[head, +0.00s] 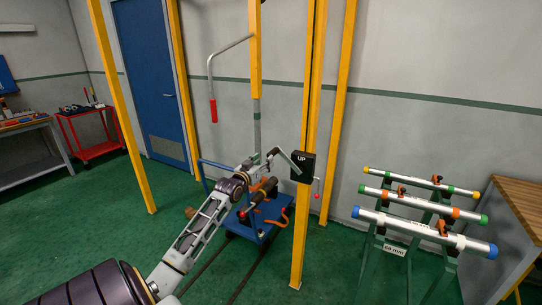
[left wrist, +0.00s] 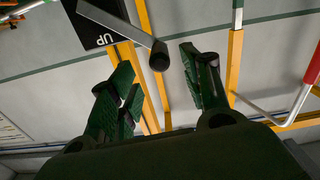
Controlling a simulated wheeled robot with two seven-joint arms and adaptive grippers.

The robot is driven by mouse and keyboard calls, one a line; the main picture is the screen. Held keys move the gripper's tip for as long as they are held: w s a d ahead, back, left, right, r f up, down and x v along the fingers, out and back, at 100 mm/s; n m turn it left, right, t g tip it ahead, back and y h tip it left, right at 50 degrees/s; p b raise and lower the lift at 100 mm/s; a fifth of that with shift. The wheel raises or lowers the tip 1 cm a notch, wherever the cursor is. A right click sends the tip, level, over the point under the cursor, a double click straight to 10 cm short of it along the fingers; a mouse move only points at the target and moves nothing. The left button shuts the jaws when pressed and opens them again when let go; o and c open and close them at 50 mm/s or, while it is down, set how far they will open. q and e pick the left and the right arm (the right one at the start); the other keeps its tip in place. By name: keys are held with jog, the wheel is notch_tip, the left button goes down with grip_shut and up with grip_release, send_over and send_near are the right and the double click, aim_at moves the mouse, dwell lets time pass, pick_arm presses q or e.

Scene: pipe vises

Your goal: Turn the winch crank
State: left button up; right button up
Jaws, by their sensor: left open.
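The winch is a black box (head: 303,166) marked UP on a yellow post. It also shows upside down at the top of the left wrist view (left wrist: 98,24). Its grey crank arm (head: 288,160) slants up and left from the box. In the left wrist view the crank ends in a dark round handle (left wrist: 159,57), seen nearly end-on. My left gripper (head: 265,160) is at the crank's outer end. Its green-padded fingers (left wrist: 157,68) are spread, with the handle's end between their tips in the picture. I cannot tell whether they touch it. My right gripper is not in view.
A bent grey bar with a red grip (head: 213,110) hangs from a yellow post. A blue cart (head: 245,215) stands under my left arm. Pipe stands (head: 425,222) and a wooden-topped bench (head: 522,200) are at the right. A red-knobbed lever (head: 317,195) hangs beside the winch box.

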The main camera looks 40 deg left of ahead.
pick_arm(q)
jog(key=shift+p+x, duration=0.3)
jog(key=shift+x, duration=3.4)
jog(key=shift+c, duration=0.4)
grip_shut()
